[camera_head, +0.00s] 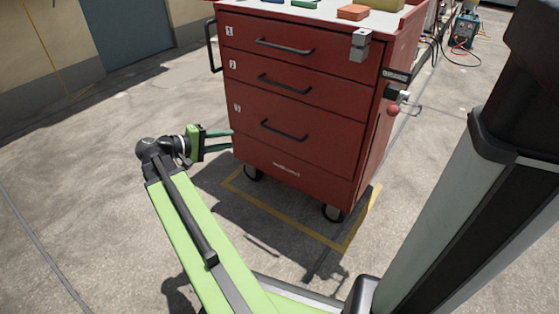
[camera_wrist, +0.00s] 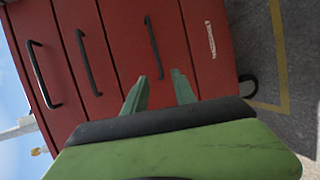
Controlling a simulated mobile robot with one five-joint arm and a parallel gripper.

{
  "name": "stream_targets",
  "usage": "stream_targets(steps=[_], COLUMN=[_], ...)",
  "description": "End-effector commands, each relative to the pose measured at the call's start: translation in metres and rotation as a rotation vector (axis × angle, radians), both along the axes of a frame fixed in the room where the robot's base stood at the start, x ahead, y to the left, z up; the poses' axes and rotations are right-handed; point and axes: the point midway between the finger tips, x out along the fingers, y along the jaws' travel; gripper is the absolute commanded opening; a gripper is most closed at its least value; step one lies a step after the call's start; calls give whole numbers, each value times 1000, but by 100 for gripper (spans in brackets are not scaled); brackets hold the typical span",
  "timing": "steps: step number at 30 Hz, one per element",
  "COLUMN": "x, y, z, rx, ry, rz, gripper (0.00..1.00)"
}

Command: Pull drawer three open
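A red tool cabinet (camera_head: 255,160) has a front with drawers marked 1, 2 and 3, all shut. Drawer three (camera_head: 322,146) is the lowest, with a black bar handle (camera_head: 284,131). In the wrist view, turned sideways, this handle (camera_wrist: 153,45) runs up from between my fingertips. My gripper (camera_head: 232,140) is open and empty, left of the handle in the head view, by the cabinet's left edge. Its two green fingers (camera_wrist: 161,76) appear either side of the handle's near end in the wrist view. I cannot tell the depth gap; no grip shows.
Drawer one's handle (camera_head: 284,46) and drawer two's handle (camera_head: 285,84) stick out above. A grey latch (camera_head: 360,45) sits at the top right corner. The cabinet stands on wheels (camera_head: 333,213) by a yellow floor line (camera_head: 290,222). Concrete floor left is clear.

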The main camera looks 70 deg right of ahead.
Motion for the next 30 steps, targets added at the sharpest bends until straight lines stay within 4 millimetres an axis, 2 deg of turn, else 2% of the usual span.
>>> stream_targets(steps=[1,5,14,30], x=[-9,-23,-33,-110], y=[-9,-21,-32,-132], z=[-22,-22,-19,-44], rx=[-26,-71,-81,-81], ry=[21,57,65,64], rz=[-19,-43,-50,-51], gripper=[32,32,32,32])
